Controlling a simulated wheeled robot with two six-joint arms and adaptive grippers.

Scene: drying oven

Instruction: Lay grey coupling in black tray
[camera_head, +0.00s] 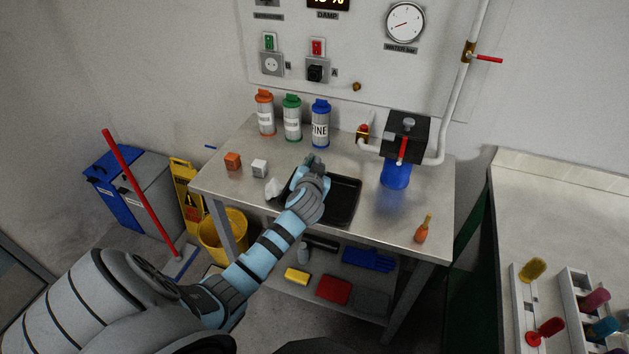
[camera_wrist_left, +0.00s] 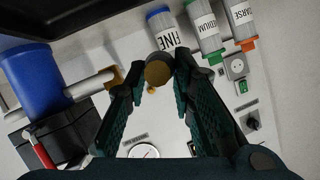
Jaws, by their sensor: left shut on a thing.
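My left gripper (camera_head: 314,167) reaches in over the black tray (camera_head: 345,192) on the steel bench and hides its left part. In the left wrist view its two fingers (camera_wrist_left: 158,84) are closed on a short round piece with a grey side and a brownish end face, which I take as the grey coupling (camera_wrist_left: 158,69). In the head view the gripper mostly hides this piece. It is held at the fingertips, and its height above the tray is hard to judge. The visible tray floor looks empty. My right gripper is not in view.
Orange, green and blue-capped bottles (camera_head: 292,120) stand behind the tray. A blue pump with a black top (camera_head: 397,172) stands behind it to the right. A crumpled white piece (camera_head: 273,188) and two small blocks (camera_head: 260,168) lie left; an orange-handled tool (camera_head: 424,230) lies right.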

